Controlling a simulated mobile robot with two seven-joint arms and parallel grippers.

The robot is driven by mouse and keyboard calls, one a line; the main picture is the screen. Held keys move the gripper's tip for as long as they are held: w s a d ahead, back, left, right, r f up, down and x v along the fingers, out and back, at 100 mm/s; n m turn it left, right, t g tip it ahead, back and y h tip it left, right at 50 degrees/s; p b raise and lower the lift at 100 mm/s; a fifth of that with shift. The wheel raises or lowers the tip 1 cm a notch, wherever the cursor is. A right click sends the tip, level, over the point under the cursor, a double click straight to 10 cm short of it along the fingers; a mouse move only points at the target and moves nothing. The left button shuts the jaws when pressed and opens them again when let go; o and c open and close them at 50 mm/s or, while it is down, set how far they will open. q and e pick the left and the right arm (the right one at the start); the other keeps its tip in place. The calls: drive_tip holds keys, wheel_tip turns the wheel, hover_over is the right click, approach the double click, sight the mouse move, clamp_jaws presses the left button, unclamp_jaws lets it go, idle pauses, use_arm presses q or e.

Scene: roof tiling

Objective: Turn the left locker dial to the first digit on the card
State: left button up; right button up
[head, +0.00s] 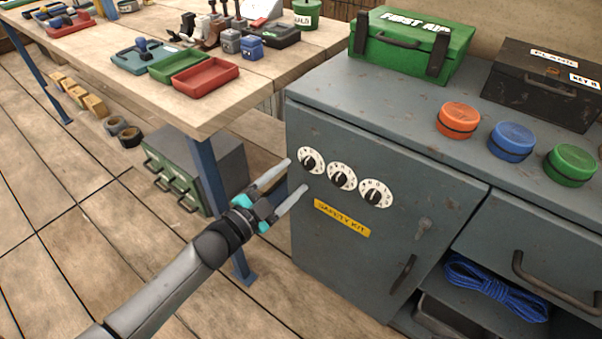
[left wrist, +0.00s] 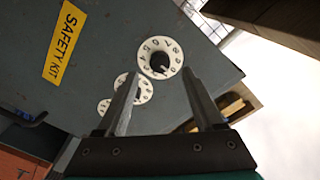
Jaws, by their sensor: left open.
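The grey locker door (head: 300,240) carries three white dials with black knobs and numbers around the rim. The left dial (head: 311,160) is nearest my left gripper (head: 297,175). The middle dial (head: 342,177) and right dial (head: 376,193) sit to its right. My left gripper is open and empty, its fingers pointing at the door beside the left dial. In the left wrist view the left dial (left wrist: 160,58) shows beyond and between the fingertips (left wrist: 161,75), with its knob uncovered. I cannot see the card's digits. My right gripper is not in view.
A yellow SAFETY KIT label (head: 342,218) is below the dials. A green first aid box (head: 412,45), a black box (head: 545,85) and orange, blue and green round containers stand on the locker top. A wooden workbench (head: 200,110) with trays stands left, close to my arm.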

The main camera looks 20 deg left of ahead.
sight(306, 165)
use_arm(q)
drive_tip(key=shift+b+x, duration=0.55)
drive_tip(key=shift+x, duration=1.6)
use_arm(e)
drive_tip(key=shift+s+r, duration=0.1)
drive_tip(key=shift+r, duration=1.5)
use_arm(q)
clamp_jaws()
